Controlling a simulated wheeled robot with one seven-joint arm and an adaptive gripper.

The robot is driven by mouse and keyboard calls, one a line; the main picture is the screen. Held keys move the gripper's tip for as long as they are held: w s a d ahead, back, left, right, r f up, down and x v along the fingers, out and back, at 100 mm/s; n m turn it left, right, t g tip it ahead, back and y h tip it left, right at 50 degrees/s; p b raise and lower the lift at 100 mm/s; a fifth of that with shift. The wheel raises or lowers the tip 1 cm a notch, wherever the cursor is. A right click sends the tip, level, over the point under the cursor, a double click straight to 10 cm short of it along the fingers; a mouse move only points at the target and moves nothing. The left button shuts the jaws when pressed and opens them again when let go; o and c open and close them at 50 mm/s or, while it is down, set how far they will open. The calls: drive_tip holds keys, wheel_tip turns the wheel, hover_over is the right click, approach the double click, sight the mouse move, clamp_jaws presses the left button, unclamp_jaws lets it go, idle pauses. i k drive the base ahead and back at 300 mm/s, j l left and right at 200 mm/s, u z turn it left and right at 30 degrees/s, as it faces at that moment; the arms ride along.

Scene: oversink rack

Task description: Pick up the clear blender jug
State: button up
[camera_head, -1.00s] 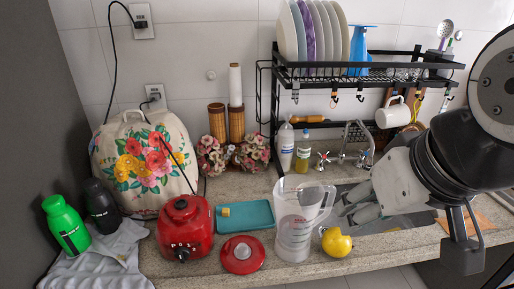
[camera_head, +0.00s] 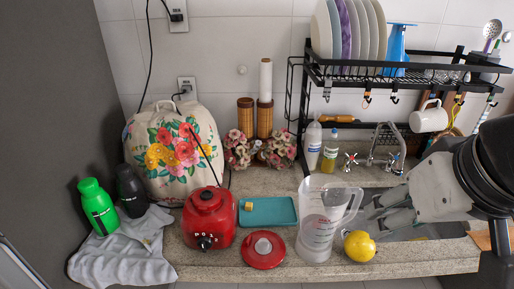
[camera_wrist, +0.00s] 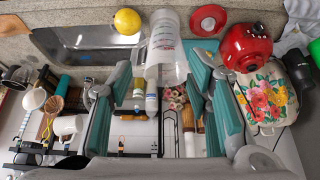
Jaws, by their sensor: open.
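The clear blender jug (camera_head: 318,225) stands upright on the stone counter near its front edge, its handle toward the right. It also shows in the wrist view (camera_wrist: 166,50), at the top centre, beyond the gap between my fingers. My gripper (camera_head: 372,208) is to the right of the jug, over the sink area, with its fingers reaching toward the handle side. In the wrist view my gripper (camera_wrist: 168,78) has its teal-padded fingers spread wide with nothing held between them. Whether a finger touches the handle is unclear in the head view.
A yellow fruit (camera_head: 359,246) sits just right of the jug. A red lid (camera_head: 263,249), a red blender base (camera_head: 209,218) and a teal tray (camera_head: 267,211) are to its left. The black rack (camera_head: 400,72) stands above the sink (camera_wrist: 85,40). Soap bottles (camera_head: 313,146) stand behind.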

sight(323, 198)
drive_tip(key=k+j, duration=0.3)
drive_tip(key=j, duration=0.15)
drive_tip(key=k+j, duration=0.3)
drive_tip(key=j, duration=0.2)
drive_tip(key=z, duration=0.05)
